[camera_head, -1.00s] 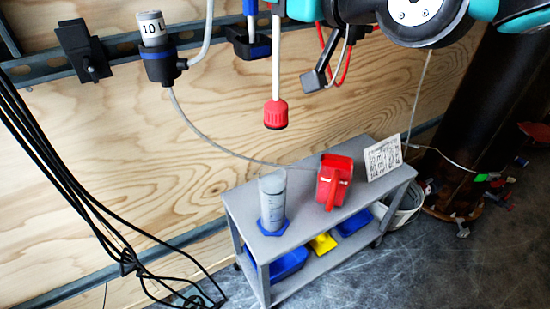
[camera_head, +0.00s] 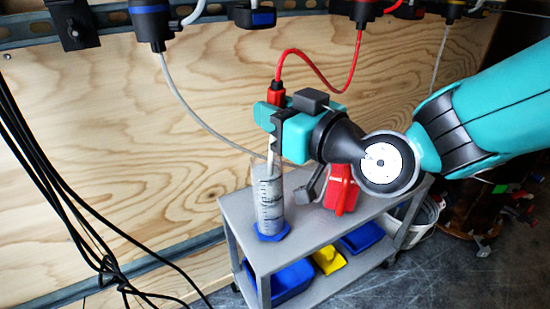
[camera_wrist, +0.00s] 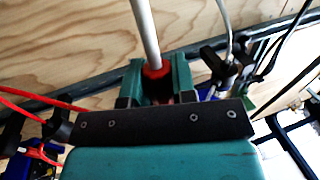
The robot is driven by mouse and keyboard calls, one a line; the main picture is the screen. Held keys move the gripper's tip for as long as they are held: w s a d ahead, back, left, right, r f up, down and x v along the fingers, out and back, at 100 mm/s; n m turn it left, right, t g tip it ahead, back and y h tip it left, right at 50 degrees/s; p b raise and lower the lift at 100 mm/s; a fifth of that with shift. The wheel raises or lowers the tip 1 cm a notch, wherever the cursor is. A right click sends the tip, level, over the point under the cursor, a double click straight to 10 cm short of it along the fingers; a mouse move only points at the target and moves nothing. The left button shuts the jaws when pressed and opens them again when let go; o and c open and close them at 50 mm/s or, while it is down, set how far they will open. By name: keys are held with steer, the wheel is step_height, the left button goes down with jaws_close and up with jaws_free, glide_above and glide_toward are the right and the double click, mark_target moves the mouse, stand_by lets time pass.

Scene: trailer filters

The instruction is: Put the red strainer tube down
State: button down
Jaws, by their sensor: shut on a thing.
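The red strainer tube has a red top (camera_head: 277,93) with a red hose and a white shaft (camera_head: 270,153) pointing down. My gripper (camera_head: 270,117) is shut on it near the top. The shaft drops to the mouth of the clear graduated cylinder (camera_head: 270,205), which stands upright on the cart; I cannot tell how deep the shaft goes. The strainer end is hidden. In the wrist view, the teal fingers (camera_wrist: 157,82) close around the red collar (camera_wrist: 156,70), and the white shaft (camera_wrist: 146,30) runs away from them.
The grey cart (camera_head: 237,212) holds a red container (camera_head: 341,192), partly behind my arm. Blue bins (camera_head: 290,281) and a yellow one (camera_head: 328,261) sit on its lower shelf. Black cables (camera_head: 62,180) hang at left. A wall rail with fittings (camera_head: 150,22) runs along the top.

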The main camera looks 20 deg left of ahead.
step_height(320, 180, down, 6)
steer(key=b, duration=0.2)
steer(key=shift+w+r+b, duration=0.1)
steer(key=shift+b, duration=0.25)
steer(key=shift+r, duration=0.2)
steer(key=c, duration=0.9)
jaws_free()
steer(key=shift+c, duration=0.2)
steer(key=b+v, duration=0.4)
steer(key=v, duration=0.8)
